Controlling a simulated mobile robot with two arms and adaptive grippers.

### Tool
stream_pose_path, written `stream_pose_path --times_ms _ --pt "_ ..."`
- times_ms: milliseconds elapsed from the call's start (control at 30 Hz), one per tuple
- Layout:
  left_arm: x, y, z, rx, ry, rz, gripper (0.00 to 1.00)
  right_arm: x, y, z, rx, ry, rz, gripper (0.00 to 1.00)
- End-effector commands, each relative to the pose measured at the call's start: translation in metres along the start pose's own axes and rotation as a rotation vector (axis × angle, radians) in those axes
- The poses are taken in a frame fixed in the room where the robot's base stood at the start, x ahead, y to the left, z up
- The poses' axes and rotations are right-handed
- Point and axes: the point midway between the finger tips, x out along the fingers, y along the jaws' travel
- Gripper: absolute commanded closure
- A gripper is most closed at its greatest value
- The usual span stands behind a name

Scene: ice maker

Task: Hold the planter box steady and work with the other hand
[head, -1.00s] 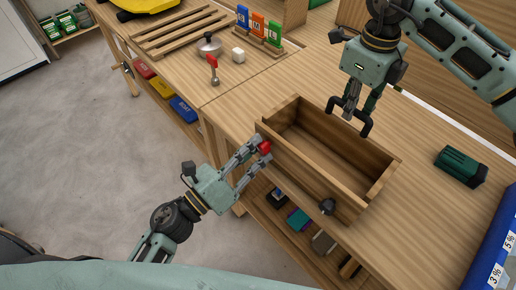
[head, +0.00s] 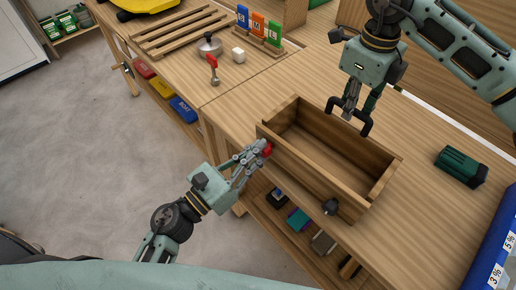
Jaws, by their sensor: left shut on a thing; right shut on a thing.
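The wooden planter box (head: 362,146) sits open and empty on the workbench, near its front edge. A red knob (head: 267,150) is at the left end of its front wall, and a dark knob (head: 329,206) is near the right end. My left gripper (head: 262,151) reaches in from the front with its fingers closed on the red knob, partly hiding it. My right gripper (head: 349,117) comes down from above and is shut on the box's far wall, hiding part of that rim.
A dark green block (head: 461,166) is at right, beside a blue bin (head: 492,250).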

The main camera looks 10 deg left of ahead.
Motion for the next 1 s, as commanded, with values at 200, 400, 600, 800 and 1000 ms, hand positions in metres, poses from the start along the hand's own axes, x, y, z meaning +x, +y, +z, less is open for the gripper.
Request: stream_pose_path --times_ms 200,400,600,800,1000 --pt "0.0022 -0.0053 0.0044 0.042 -0.012 -0.013 1.0 -0.0004 0.002 0.0034 0.002 -0.011 0.004 1.0" --pt "0.0021 -0.0061 0.0038 0.249 -0.012 -0.012 1.0 -0.0005 0.002 0.0034 0.002 -0.011 0.004 1.0" --pt "0.0018 -0.0063 0.0024 0.298 -0.009 -0.013 1.0 -0.0006 0.0022 0.0034 0.002 -0.011 0.004 1.0" --pt "0.0014 -0.0064 0.0011 0.323 -0.007 -0.013 1.0 -0.0006 0.0024 0.0035 0.001 -0.011 0.004 1.0" --pt "0.0009 -0.007 -0.0005 0.4 -0.004 -0.014 0.86 -0.0005 0.0025 0.0036 0.001 -0.011 0.005 1.0"
